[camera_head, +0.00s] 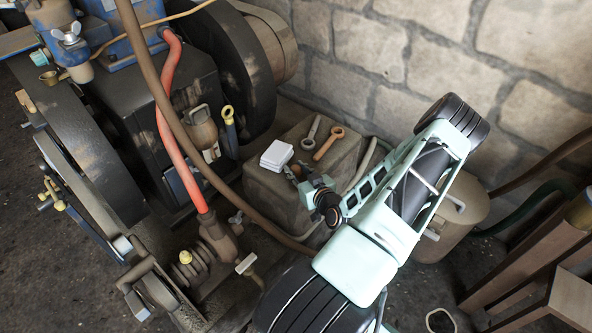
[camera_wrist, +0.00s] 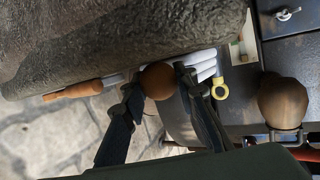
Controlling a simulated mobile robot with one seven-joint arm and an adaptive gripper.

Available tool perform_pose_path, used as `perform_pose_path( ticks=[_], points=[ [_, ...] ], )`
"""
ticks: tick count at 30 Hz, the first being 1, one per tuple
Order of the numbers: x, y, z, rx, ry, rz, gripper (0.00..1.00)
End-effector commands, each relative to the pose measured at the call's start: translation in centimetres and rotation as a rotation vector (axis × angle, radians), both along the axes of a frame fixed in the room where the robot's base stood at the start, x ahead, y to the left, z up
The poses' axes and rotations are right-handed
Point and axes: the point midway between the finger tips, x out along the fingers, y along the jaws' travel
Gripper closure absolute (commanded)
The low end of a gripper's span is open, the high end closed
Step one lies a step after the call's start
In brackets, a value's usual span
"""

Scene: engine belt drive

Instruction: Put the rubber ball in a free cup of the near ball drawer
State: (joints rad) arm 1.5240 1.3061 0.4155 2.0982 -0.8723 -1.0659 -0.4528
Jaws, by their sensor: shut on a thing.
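The brown rubber ball (camera_wrist: 157,82) sits between the two dark fingertips of my gripper (camera_wrist: 157,88) in the wrist view, and the gripper is shut on it. In the head view my gripper (camera_head: 296,172) reaches left over the stone block, close to a white stack. The ball is too small or too covered to make out clearly there. I cannot make out the near ball drawer or any of its cups in either view.
The stone block (camera_head: 262,187) carries the white stack (camera_head: 276,155), an orange-brown tool (camera_head: 328,143) and a grey tool (camera_head: 311,131). The engine with its dark flywheel (camera_head: 235,65) and red hose (camera_head: 171,120) stands left. Wooden furniture (camera_head: 522,255) stands at the right.

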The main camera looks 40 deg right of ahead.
Motion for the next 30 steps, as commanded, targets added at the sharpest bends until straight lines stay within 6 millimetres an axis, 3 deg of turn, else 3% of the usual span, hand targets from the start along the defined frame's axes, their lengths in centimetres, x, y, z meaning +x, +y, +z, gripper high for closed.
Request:
perform_pose_path(
  ticks=[6,17,30],
  points=[
    [0.0,0.0,-0.1,0.000,0.000,0.000,0.56],
    [0.0,0.0,0.4,0.001,0.000,0.000,0.56],
    [-8.1,2.5,3.0,0.002,0.002,-0.003,0.56]
  ],
)
